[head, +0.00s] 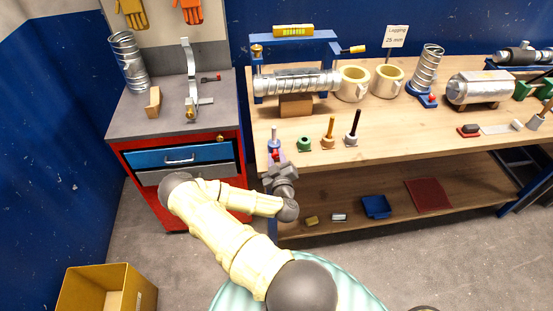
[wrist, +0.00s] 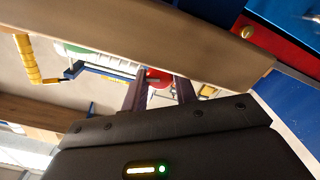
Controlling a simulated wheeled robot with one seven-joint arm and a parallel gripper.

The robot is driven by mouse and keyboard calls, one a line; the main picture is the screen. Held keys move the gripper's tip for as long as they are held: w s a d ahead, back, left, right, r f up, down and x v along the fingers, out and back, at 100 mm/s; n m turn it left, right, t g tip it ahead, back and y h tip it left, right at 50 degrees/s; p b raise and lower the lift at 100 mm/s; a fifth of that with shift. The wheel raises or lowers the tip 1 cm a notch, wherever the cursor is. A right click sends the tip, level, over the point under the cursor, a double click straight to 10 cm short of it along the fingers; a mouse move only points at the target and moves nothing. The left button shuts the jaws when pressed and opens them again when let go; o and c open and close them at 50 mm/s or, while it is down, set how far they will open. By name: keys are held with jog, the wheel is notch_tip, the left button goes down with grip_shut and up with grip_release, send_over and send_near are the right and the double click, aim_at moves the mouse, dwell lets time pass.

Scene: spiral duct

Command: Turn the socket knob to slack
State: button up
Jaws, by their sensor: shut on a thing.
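A red knob (head: 276,154) sits on a small blue socket (head: 273,145) at the front left corner of the workbench. A pale upright rod stands in the socket. My gripper (head: 281,174) reaches up to the knob from the bench's front edge. In the wrist view the red knob (wrist: 158,75) lies between the two dark fingertips of my gripper (wrist: 160,84), which are shut on it. The fingers hide part of the knob, and its turn angle cannot be told.
The wooden workbench (head: 330,172) has its front edge close to my gripper. A green holder (head: 304,143) and two handled tools stand right of the socket. A red cabinet (head: 160,208) with blue drawer is left.

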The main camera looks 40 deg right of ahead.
dwell(0.3)
jog(key=o, duration=1)
jog(key=shift+w, duration=0.1)
